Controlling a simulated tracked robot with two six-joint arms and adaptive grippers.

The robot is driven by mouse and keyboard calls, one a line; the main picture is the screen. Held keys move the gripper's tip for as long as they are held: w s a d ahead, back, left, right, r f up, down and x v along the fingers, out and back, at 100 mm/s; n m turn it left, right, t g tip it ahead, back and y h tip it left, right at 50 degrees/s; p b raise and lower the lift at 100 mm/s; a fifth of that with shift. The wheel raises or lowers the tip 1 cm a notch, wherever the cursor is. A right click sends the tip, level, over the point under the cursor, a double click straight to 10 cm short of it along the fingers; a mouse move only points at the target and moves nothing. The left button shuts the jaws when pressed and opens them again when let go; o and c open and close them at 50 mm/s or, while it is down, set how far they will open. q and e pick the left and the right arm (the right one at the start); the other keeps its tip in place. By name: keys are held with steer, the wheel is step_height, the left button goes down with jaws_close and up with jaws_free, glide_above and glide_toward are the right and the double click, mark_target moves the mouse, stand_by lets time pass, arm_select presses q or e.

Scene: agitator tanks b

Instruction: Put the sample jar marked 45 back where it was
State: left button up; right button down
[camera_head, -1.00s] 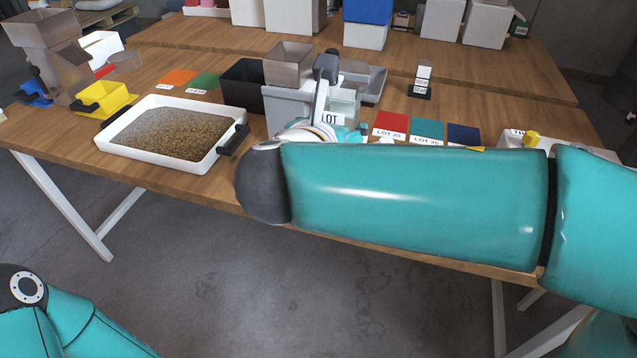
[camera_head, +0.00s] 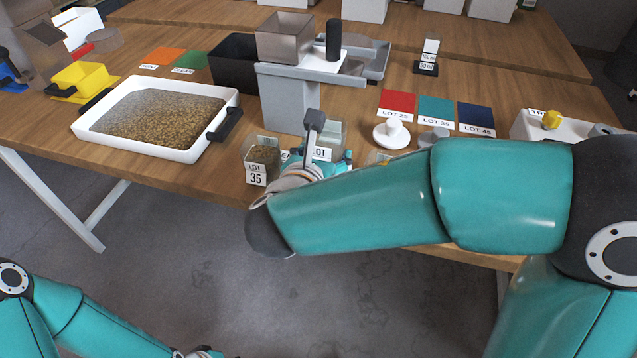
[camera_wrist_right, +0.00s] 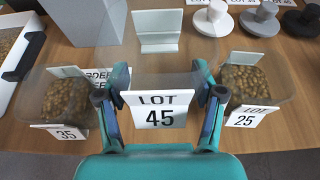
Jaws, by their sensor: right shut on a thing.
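My right gripper (camera_wrist_right: 160,98) is shut on the clear sample jar marked 45 (camera_wrist_right: 159,112), whose label faces the wrist camera. The jar looks empty, though its inside is hard to see. In the head view the arm hides most of the gripper (camera_head: 318,160); part of a LOT label shows beside it. The jar marked 35 (camera_head: 263,161), holding brown grains, stands left of it; it also shows in the wrist view (camera_wrist_right: 74,98). The jar marked 25 (camera_wrist_right: 245,84), also with grains, stands right. I cannot tell whether jar 45 touches the table.
A white tray of grains (camera_head: 80,135) is at left. A grey stand with a hopper (camera_head: 285,100) rises behind the jars. A white knobbed lid (camera_head: 391,134) and a grey one (camera_head: 433,139) lie near the red (camera_head: 397,101), teal (camera_head: 436,109) and blue (camera_head: 475,116) lot mats.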

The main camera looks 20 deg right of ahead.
steer(key=shift+f+b, duration=0.55)
steer(key=shift+f, duration=2.45)
steer(key=shift+f, duration=0.2)
steer(key=shift+c, duration=0.7)
jaws_free()
steer(key=shift+r, duration=0.1)
steer(key=shift+a+r, duration=0.1)
steer(key=shift+r, duration=0.1)
steer(key=p+v, duration=0.4)
steer(key=v, duration=0.8)
